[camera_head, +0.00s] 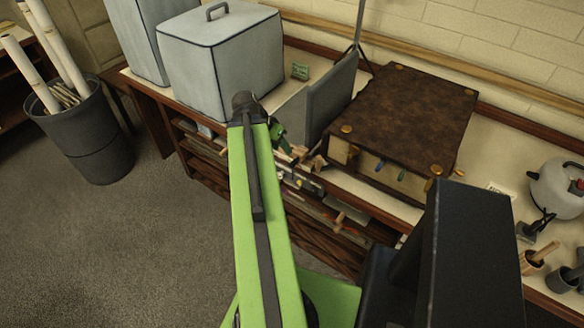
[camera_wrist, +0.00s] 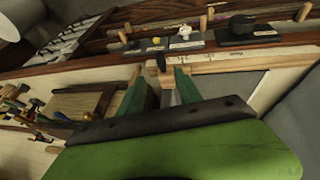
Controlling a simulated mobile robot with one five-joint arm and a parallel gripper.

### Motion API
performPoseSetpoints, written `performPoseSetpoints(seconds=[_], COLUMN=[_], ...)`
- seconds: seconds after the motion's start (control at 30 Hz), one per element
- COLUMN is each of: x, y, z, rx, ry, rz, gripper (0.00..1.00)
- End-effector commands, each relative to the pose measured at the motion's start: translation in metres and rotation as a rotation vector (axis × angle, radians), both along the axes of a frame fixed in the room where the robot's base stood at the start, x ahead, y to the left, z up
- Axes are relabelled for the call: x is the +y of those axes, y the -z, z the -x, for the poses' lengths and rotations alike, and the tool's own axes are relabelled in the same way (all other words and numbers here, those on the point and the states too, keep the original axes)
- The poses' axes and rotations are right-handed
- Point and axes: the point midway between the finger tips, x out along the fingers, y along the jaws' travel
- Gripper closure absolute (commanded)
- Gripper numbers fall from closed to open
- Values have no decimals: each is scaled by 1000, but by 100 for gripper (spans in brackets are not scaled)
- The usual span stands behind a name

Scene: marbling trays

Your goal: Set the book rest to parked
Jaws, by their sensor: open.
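The book rest (camera_head: 328,100) appears to be the grey panel pair standing tilted on the bench, left of a large brown book (camera_head: 420,115). In the wrist view, a pale wooden strip with scale marks (camera_wrist: 215,62) crosses above a grey surface. A small dark peg (camera_wrist: 162,62) stands at this strip. My gripper (camera_wrist: 160,76) is open, its two green fingers apart, with the peg between and just beyond their tips. In the head view, my gripper (camera_head: 287,142) is at the bench's front edge by the rest, partly hidden by my arm.
A grey covered box (camera_head: 225,70) stands left of the rest. A dark bin with rolls (camera_head: 85,135) is on the floor at left. A kettle-like pot (camera_head: 558,190) and tools are at right. Open shelves lie under the bench.

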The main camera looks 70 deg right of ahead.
Motion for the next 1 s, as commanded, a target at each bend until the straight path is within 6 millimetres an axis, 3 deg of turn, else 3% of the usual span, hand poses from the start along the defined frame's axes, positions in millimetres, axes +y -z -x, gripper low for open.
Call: performPoseSetpoints(seconds=[0.03, 0.4, 0.6, 0.87, 1.0], x=[-4, -28, -34, -34, -34], y=[22, 86, 96, 95, 95], z=[3, 23, 27, 28, 28], rx=[1, 0, 1, 1, 1], ry=[1, -1, -2, -3, -3], rz=[0, 0, -1, -1, -1], gripper=[59, 59, 59, 59, 73])
